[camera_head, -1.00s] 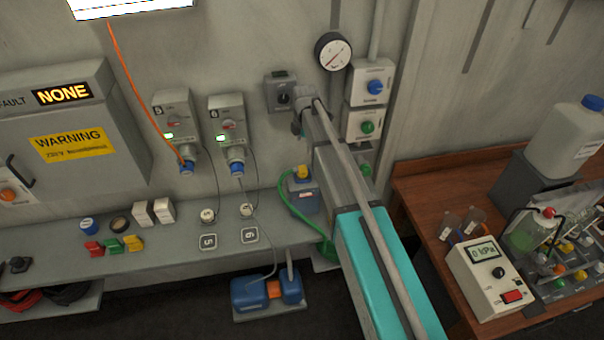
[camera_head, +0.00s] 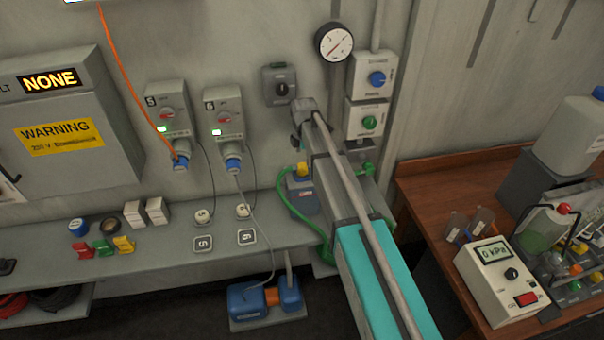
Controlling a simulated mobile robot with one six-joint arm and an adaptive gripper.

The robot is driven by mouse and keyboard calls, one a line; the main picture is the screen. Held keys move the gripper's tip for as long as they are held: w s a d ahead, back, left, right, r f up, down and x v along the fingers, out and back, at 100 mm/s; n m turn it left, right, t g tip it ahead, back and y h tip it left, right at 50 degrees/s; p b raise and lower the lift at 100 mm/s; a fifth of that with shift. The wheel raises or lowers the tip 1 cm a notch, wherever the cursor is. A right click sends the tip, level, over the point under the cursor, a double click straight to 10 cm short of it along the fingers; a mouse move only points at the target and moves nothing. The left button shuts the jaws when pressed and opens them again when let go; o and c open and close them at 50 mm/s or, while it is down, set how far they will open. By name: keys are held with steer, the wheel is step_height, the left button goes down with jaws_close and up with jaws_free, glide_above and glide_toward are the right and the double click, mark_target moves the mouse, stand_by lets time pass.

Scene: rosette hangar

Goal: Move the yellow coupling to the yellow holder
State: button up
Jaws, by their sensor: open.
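A yellow piece (camera_head: 124,244) lies on the grey shelf at left, beside a green and a red piece of similar form. Another yellow part (camera_head: 308,203) shows at the blue container by the wall, close to my arm. Small yellow parts (camera_head: 581,250) also show among the bottles on the right bench. I cannot tell which of these is the coupling and which the holder. My arm reaches from the lower right toward the wall, above the shelf's right end. Its gripper fingers cannot be made out; the arm hides the space beyond it.
The grey shelf (camera_head: 160,268) holds a blue roll, a dark ring and white boxes. Two wall sockets (camera_head: 223,130) have cables hanging from them. A green hose (camera_head: 291,205) runs beside my arm. A pressure meter (camera_head: 500,285) stands on the wooden bench at right. A blue device sits below the shelf.

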mark_target(302, 165)
steer(key=shift+f, duration=0.3)
steer(key=f+b, duration=0.5)
steer(key=shift+a, duration=0.2)
stand_by(0.4)
steer(key=shift+r, duration=0.1)
stand_by(0.5)
steer(key=c, duration=1.3)
steer(key=shift+o, duration=0.2)
steer(key=shift+r, duration=0.1)
